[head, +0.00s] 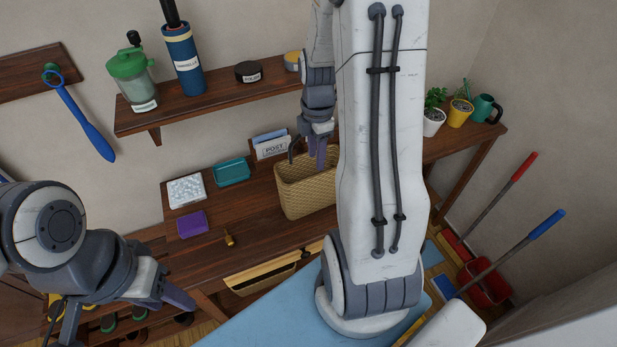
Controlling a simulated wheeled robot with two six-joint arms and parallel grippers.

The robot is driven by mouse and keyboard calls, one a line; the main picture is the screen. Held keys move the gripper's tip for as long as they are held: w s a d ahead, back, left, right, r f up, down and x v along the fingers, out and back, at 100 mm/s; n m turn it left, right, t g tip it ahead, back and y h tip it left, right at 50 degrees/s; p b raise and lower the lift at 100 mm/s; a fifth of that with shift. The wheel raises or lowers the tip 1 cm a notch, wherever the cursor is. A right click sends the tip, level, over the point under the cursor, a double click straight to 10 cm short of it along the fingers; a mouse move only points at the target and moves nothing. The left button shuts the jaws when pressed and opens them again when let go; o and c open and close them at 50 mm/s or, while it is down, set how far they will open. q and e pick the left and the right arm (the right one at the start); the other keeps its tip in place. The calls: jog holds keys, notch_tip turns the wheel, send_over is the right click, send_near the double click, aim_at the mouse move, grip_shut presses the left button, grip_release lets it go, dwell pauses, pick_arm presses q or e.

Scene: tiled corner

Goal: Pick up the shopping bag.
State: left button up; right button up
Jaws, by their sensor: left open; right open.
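The shopping bag (303,192) looks like a tan woven basket with a dark handle. It stands upright on the wooden table, and my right arm hides its right side. My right gripper (317,152) is open and points down over the bag's opening, just right of the visible part of the handle. I cannot tell whether its fingers touch the handle. My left gripper (124,312) is open and empty at the lower left, in front of the table and well away from the bag.
On the wooden table (262,236) are a white box (186,190), a teal tray (232,172), a purple block (192,224) and a post holder (271,146). A shelf (205,103) with containers hangs above. Potted plants (433,122) stand at the right. A drawer (262,272) is below.

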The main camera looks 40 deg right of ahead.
aim_at(319, 175)
jog(key=f+p, duration=0.1)
jog(key=f, duration=0.2)
jog(key=d+f+p, duration=0.1)
jog(key=f, duration=0.2)
jog(key=shift+d+f, duration=0.15)
jog(key=shift+f, duration=0.2)
notch_tip(319, 175, down, 3)
jog(key=shift+f+p, duration=0.1)
jog(key=shift+p, duration=0.6)
jog(key=shift+w+f, duration=0.1)
jog(key=shift+f, duration=0.35)
grip_shut()
